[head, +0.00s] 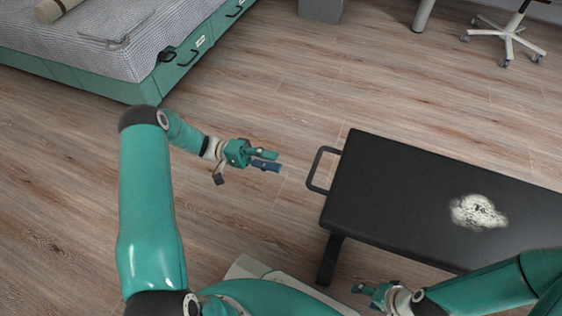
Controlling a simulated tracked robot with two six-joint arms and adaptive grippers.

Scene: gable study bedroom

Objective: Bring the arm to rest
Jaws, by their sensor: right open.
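My left arm reaches in from the left. Its gripper (267,160) hangs over the wood floor, left of the black bench (390,200) and its handle, touching neither. Its fingers lie close together, one teal and one blue, and I cannot tell whether they are open or shut. My right arm comes in from the lower right. Its gripper (368,294) is open at the bottom of the view, below the bench's front edge, with nothing seen in it.
A white, dark-speckled patch or flat thing (477,211) is on the bench top. A bed (90,45) with teal drawers stands at the upper left. A white wheeled chair base (507,36) and a grey box (321,9) are at the back. The floor between bed and bench is clear.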

